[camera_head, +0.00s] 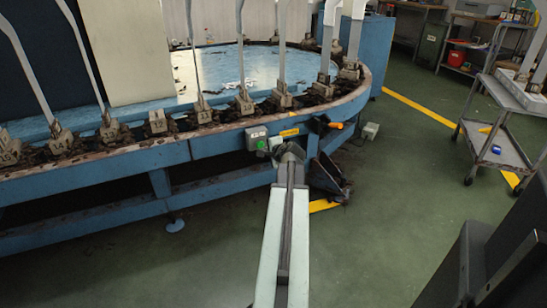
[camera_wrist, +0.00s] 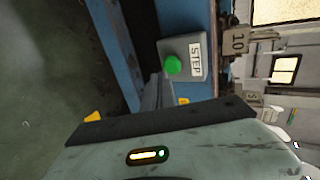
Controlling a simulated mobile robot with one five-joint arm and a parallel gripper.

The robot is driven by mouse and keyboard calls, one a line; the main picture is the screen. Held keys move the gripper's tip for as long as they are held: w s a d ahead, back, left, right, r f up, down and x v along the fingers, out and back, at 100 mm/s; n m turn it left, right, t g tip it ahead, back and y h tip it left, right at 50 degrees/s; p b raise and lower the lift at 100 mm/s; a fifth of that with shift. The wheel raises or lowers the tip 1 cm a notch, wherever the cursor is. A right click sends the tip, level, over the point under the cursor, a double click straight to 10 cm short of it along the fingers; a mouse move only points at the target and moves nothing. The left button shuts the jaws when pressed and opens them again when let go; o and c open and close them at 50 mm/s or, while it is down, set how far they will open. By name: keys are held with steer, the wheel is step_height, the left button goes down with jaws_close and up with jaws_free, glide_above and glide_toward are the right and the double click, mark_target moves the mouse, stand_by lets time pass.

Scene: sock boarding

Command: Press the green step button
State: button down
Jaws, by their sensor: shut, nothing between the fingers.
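The green step button (camera_head: 261,144) sits on a small grey box (camera_head: 257,132) fixed to the blue rim of the oval boarding machine. In the wrist view the round green button (camera_wrist: 173,65) stands out from the grey box (camera_wrist: 196,43), beside a white label reading STEP (camera_wrist: 195,59). My gripper (camera_head: 279,146) is shut and empty, just right of the button in the head view. In the wrist view its narrow grey tip (camera_wrist: 156,92) shows close to the button. Whether it touches the button, I cannot tell.
The blue machine (camera_head: 220,141) carries upright metal boards in numbered holders along its rim. An orange-handled part (camera_head: 335,125) and a dark pedal-like bracket (camera_head: 328,180) are just right of my gripper. A grey trolley (camera_head: 497,145) stands farther right.

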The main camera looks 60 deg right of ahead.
mark_target(261, 145)
steer(key=shift+w+d+r, duration=0.1)
steer(key=shift+w+d, duration=0.45)
steer(key=shift+w, duration=0.2)
steer(key=shift+w+d+r, duration=0.1)
steer(key=shift+w+d, duration=0.45)
steer(key=shift+w, duration=0.15)
